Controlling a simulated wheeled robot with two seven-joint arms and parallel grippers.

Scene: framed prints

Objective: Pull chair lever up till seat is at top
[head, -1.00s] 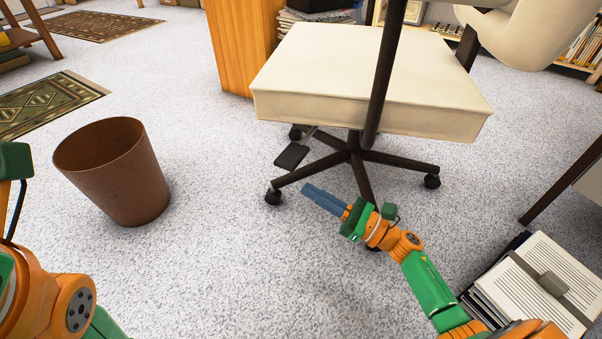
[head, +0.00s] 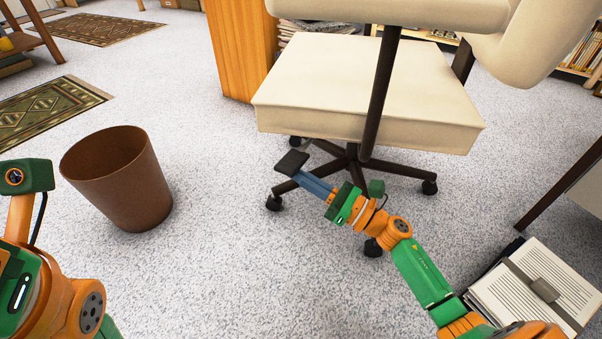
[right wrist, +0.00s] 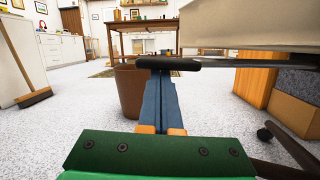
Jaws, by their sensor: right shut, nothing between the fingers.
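The cream office chair seat (head: 368,88) is level above a dark five-legged wheeled base. Its dark lever paddle (head: 291,162) sticks out at the left under the seat. My right gripper (head: 304,178) is shut and empty, its blue fingers reaching up-left to the paddle. In the right wrist view, the lever paddle (right wrist: 168,62) lies across the ends of the fingers (right wrist: 159,82), with its thin rod running right under the seat (right wrist: 255,35). I cannot tell whether they touch. My left arm shows at the lower left; its fingers are out of frame.
A brown bin (head: 118,180) stands on the carpet to the left. A wooden cabinet (head: 240,50) is behind the chair. A strapped paper stack (head: 535,285) lies at the lower right near a dark table leg (head: 560,185). Carpet between bin and chair is clear.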

